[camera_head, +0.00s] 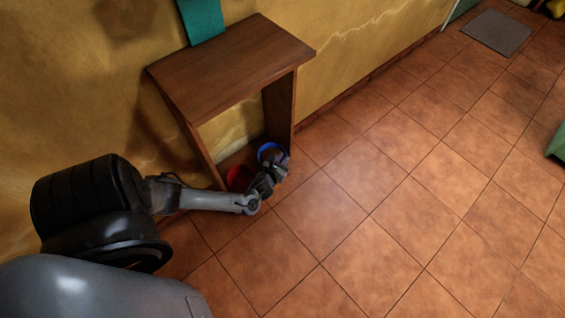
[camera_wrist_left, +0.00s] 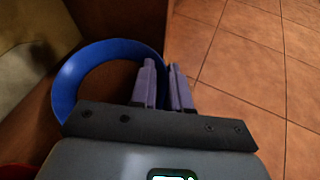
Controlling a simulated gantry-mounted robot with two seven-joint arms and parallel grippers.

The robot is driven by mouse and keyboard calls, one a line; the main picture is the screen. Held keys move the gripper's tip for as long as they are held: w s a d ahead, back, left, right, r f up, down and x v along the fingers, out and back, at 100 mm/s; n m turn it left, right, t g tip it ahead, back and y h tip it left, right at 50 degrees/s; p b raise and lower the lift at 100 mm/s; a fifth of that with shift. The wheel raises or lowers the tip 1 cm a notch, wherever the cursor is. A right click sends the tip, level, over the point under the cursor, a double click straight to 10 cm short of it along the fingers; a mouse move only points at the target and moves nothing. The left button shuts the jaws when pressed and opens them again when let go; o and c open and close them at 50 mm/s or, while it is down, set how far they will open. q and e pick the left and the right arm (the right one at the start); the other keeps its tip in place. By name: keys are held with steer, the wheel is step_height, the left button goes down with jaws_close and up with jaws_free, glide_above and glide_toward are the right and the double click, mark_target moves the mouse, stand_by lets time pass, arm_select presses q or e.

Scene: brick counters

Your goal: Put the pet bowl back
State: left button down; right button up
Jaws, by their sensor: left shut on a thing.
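A blue pet bowl (camera_head: 270,149) is inside the low opening of the wooden side table (camera_head: 230,62), beside its right leg. A red bowl (camera_head: 238,178) sits to its left, partly hidden by my arm. My left gripper (camera_head: 272,172) reaches down to the blue bowl. In the left wrist view the blue bowl (camera_wrist_left: 92,62) shows as a ring, and my left gripper (camera_wrist_left: 165,85) is shut with its fingers on either side of the bowl's right rim. The bowl's lower part is hidden behind the gripper. My right gripper is not in view.
The table stands against the yellow wall (camera_head: 340,40), its right leg (camera_head: 279,108) close to the gripper. A teal object (camera_head: 203,18) stands on the tabletop. Tiled floor (camera_head: 400,210) to the right is clear up to a grey mat (camera_head: 496,32).

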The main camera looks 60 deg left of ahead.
arm_select(q)
steer(key=shift+f, duration=0.15)
steer(key=shift+f, duration=0.1)
steer(key=c, duration=1.1)
jaws_free()
